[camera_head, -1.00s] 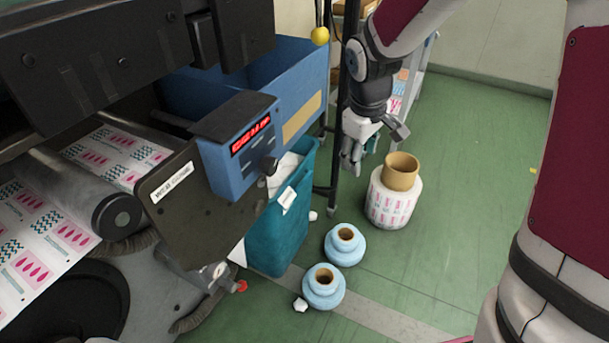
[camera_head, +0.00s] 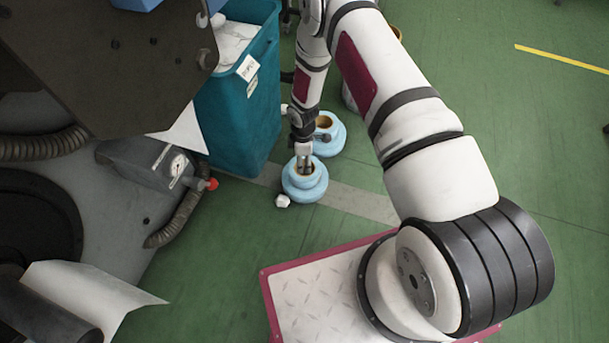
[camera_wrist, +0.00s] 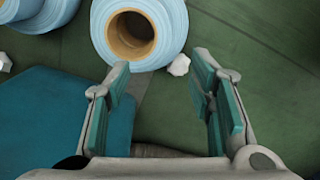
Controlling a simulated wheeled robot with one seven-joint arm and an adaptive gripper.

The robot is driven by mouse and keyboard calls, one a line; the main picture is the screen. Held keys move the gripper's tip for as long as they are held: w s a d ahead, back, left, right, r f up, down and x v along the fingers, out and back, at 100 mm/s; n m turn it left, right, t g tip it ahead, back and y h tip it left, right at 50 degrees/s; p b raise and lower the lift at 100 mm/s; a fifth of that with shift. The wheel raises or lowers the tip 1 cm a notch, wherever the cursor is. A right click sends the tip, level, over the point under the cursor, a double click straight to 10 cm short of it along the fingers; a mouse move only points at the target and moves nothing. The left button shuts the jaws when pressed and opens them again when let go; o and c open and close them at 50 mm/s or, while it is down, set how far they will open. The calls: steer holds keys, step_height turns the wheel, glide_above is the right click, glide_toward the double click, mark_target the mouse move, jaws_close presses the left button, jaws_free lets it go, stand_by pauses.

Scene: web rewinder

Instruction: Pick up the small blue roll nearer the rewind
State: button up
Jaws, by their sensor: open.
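Two small light-blue rolls with brown cores stand upright on the floor beside the teal bin. The front one (camera_head: 304,186), closer to the machine's lower housing, also shows at the top of the wrist view (camera_wrist: 172,22). The back one (camera_head: 334,136) is partly hidden by my arm and shows cut off at the wrist view's top left (camera_wrist: 38,12). My gripper (camera_head: 304,168) points down over the front roll's core in the head view. In the wrist view my gripper (camera_wrist: 161,68) is open, with nothing between its fingers; the front roll lies just beyond the fingertips.
The teal bin (camera_head: 240,112) stands close on the left, with white waste inside. White scraps lie near the rolls, one beside the front roll (camera_head: 282,201). The machine, with a gauge and hose (camera_head: 176,212), fills the left. Green floor is open at right.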

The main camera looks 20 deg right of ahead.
mark_target(305, 178)
step_height(305, 178, down, 10)
steer(key=b, duration=0.3)
steer(key=shift+s+r, duration=0.15)
steer(key=shift+r, duration=0.1)
steer(key=shift+s+d+f+b, duration=0.1)
steer(key=shift+d+f+b, duration=0.1)
steer(key=shift+f+b, duration=0.95)
steer(key=shift+d+f+b, duration=0.15)
steer(key=shift+f+b, duration=0.6)
steer(key=shift+f, duration=0.75)
steer(key=shift+r, duration=0.1)
jaws_close()
